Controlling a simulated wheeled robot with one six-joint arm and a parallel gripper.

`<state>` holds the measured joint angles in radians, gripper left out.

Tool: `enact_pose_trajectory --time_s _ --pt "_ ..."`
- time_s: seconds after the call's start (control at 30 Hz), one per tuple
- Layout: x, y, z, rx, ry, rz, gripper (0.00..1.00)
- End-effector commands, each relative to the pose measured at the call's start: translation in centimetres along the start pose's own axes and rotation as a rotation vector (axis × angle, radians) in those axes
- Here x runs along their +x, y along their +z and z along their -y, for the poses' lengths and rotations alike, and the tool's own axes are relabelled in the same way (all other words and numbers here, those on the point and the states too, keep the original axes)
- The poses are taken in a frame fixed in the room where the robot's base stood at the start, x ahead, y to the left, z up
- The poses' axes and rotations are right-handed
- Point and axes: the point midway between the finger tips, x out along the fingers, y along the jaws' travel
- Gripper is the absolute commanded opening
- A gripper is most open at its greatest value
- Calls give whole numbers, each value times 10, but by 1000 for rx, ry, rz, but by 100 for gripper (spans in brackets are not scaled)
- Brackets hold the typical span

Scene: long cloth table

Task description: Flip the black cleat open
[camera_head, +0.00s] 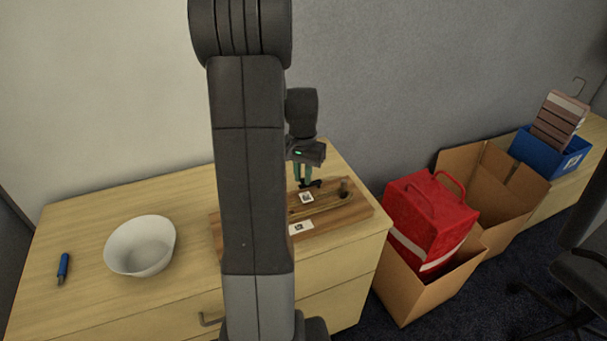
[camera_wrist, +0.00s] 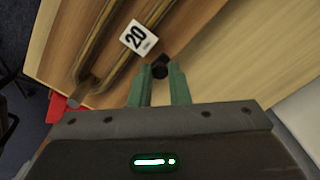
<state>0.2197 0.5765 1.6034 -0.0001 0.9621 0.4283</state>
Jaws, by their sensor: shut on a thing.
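The black cleat (camera_head: 312,184) is on the wooden board (camera_head: 355,211), near the board's back edge. In the wrist view the cleat (camera_wrist: 160,69) shows as a small dark piece between the green fingertips. My gripper (camera_head: 303,182) reaches down to it from above, and its fingers (camera_wrist: 160,82) are closed on the cleat with the cleat's width between them. In the head view my arm hides the left part of the board. I cannot tell how far the cleat is turned.
A tan cord (camera_head: 325,208) loops around a peg (camera_head: 344,186) on the board, beside white tags (camera_head: 301,228). A white bowl (camera_head: 140,246) and a blue-handled tool (camera_head: 63,268) are at left. A red bag (camera_head: 430,215) in a carton stands beyond the table's right edge.

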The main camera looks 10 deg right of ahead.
Motion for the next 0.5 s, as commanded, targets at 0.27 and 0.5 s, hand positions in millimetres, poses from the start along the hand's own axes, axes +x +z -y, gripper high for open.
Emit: enact_pose_trajectory --time_s 0.27,0.5 --pt "-1 -2 1 15 -1 -3 0" --pt "-1 -2 1 14 -1 -4 22"
